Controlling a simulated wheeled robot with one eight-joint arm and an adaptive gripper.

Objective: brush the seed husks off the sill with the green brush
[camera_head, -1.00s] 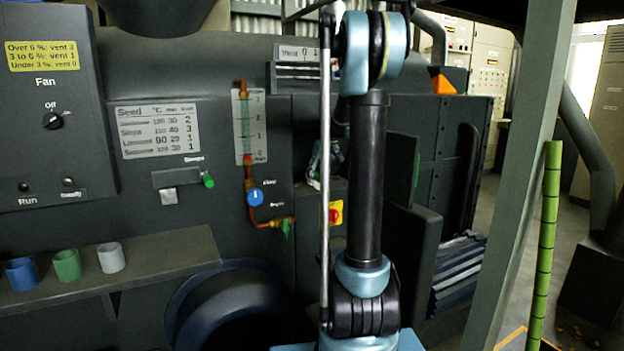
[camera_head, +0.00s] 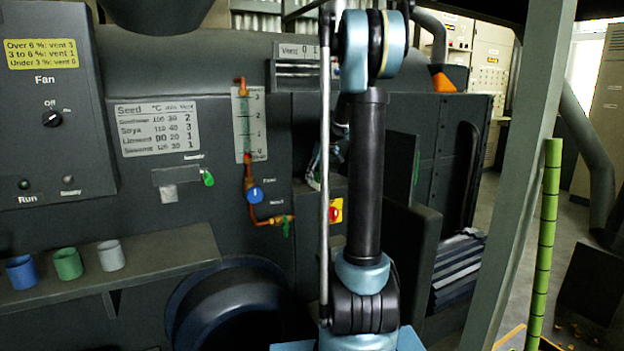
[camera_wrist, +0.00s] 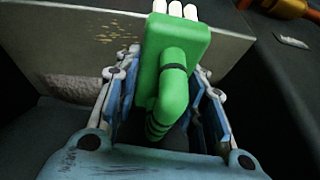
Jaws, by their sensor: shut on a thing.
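The green brush (camera_wrist: 180,45) is in my gripper (camera_wrist: 162,78), with its bent green handle between the two blue-and-grey fingers. Its white bristles (camera_wrist: 176,9) point away, toward the top edge of the wrist view. A pale flat sill (camera_wrist: 75,48) lies beyond the left finger. Small tan husks (camera_wrist: 122,48) are scattered on it, to the left of the brush. I cannot tell whether the bristles touch the sill. In the head view my arm stands in front of the machine, and the brush and husks cannot be made out.
In the head view, a shelf (camera_head: 170,253) at the left holds blue (camera_head: 21,272), green (camera_head: 68,264) and grey (camera_head: 111,256) cups. A grey post (camera_head: 520,180) and a green segmented pole (camera_head: 543,240) stand at the right. An orange-brown fitting (camera_wrist: 288,8) is at the wrist view's upper right.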

